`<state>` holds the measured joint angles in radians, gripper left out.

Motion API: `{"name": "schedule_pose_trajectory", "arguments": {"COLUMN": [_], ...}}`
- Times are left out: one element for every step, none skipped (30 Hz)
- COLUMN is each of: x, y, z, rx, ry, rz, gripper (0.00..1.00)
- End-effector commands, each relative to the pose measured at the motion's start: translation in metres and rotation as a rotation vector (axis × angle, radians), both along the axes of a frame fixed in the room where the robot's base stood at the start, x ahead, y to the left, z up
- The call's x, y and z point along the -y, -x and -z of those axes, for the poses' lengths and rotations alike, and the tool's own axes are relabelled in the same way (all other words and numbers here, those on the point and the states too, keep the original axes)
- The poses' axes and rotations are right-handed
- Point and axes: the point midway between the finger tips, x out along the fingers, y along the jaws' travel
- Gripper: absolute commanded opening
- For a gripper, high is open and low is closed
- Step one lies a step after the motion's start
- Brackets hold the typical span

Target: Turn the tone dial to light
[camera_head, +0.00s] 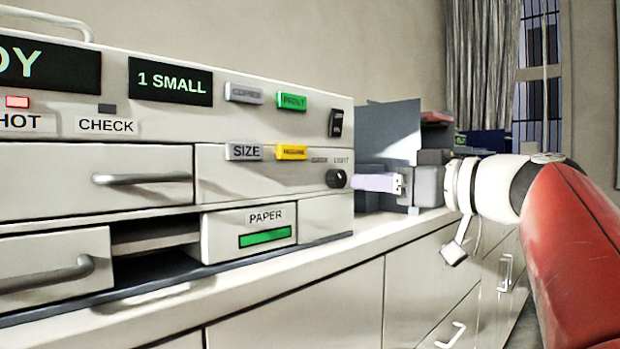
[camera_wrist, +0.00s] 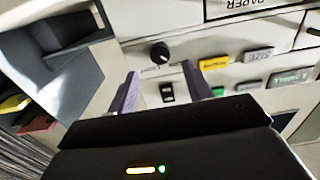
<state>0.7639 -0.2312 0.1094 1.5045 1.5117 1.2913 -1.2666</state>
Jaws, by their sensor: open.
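The tone dial (camera_head: 337,178) is a small round black knob at the right end of the machine's front panel. Small labels sit above it; the right one reads LIGHT, and the left one is too blurred to read. I cannot tell where the dial's pointer sits. My gripper (camera_head: 362,182) is just right of the dial in the head view, its pale purple fingers pointing at the panel. In the wrist view, which is upside down, the dial (camera_wrist: 160,52) lies beyond and between the fingertips of my open gripper (camera_wrist: 160,70). The fingers appear apart from the dial and empty.
A black rocker switch (camera_head: 336,123) is above the dial. Yellow (camera_head: 291,152), green (camera_head: 292,101) and grey SIZE (camera_head: 244,152) buttons are to the left. The PAPER drawer (camera_head: 250,231) is below left. Grey-blue panels (camera_head: 392,130) stand behind my gripper on the counter.

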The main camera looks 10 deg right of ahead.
Motion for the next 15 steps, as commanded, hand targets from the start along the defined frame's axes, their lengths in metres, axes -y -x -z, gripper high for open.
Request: {"name": "schedule_pose_trajectory", "arguments": {"x": [-0.005,-0.008,-0.012,-0.015,-0.018,-0.021,-0.023,-0.026,-0.028,-0.03,-0.031,-0.033,-0.034,-0.034,-0.035], "y": [-0.007,-0.011,-0.017,-0.021,-0.025,-0.029,-0.033,-0.036,-0.039,-0.041,-0.043,-0.045,-0.046,-0.047,-0.048], "z": [-0.001,-0.001,-0.001,-0.001,-0.001,-0.001,-0.001,-0.001,-0.001,-0.001,0.0,0.0,0.0,0.0,0.001], "rx": [-0.002,-0.003,-0.004,-0.004,-0.004,-0.004,-0.004,-0.004,-0.003,-0.003,-0.003,-0.003,-0.004,-0.004,-0.004], "ry": [-0.001,-0.001,-0.002,-0.002,-0.002,-0.002,-0.002,-0.002,-0.001,-0.001,-0.001,-0.001,-0.001,-0.001,-0.001], "rz": [-0.001,-0.002,-0.001,-0.002,-0.001,-0.001,0.0,0.001,0.0,0.0,0.001,0.0,0.0,0.0,0.0], "gripper": [0.51,0.51,0.51,0.51,0.51,0.51,0.51,0.51,0.51,0.51,0.51,0.51,0.51,0.51,0.51]}}
